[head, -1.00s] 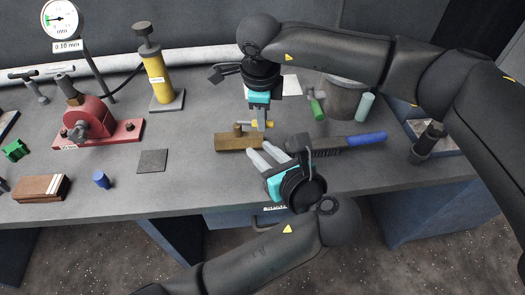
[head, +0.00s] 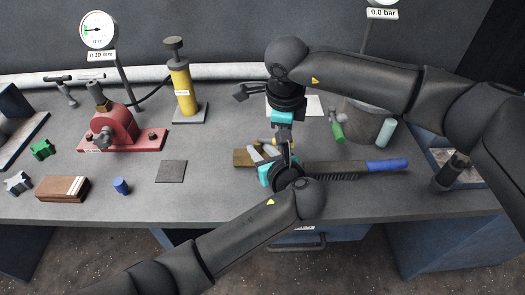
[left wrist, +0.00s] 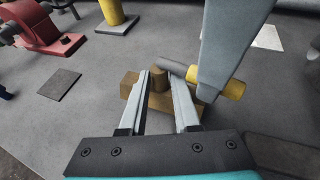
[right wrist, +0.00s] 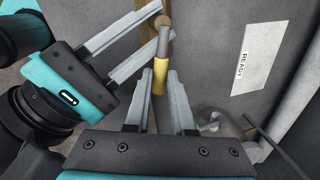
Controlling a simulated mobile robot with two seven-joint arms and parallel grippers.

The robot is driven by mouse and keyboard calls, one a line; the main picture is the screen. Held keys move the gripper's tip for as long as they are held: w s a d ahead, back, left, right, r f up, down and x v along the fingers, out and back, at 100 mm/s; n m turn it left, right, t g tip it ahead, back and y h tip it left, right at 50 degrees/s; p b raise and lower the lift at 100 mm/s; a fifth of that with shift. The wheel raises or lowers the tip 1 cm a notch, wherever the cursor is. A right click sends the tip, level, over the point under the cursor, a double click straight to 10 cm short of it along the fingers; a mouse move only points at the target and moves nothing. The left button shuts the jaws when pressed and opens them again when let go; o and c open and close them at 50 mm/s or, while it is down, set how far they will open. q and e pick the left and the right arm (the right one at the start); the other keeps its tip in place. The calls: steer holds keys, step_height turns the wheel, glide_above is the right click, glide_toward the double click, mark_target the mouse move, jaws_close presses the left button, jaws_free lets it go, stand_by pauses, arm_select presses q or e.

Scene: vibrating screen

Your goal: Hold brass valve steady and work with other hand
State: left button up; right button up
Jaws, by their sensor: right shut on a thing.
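The brass valve (head: 242,157) looks like a brownish-gold block with a short upright stub. It lies on the bench, mostly hidden behind my left gripper (head: 262,152) in the head view. In the left wrist view the valve (left wrist: 130,91) shows with its stub (left wrist: 159,76) between the open left fingers; contact cannot be told. My right gripper (head: 283,141) comes down from behind and is shut on a rod with a yellow end (right wrist: 160,76) and a grey shaft. The shaft points at the stub in the right wrist view; whether they touch is unclear.
A brush-like tool with a blue handle (head: 388,165) lies right of the grippers. A bucket (head: 360,122) and a green-handled tool (head: 338,131) stand behind it. A yellow pump (head: 183,86) and red vice (head: 118,128) are left. The front-left bench is partly clear.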

arm_select(q)
steer(key=shift+c, duration=0.4)
jaws_close()
stand_by(0.6)
stand_by(0.9)
arm_select(e)
steer(key=o, duration=0.8)
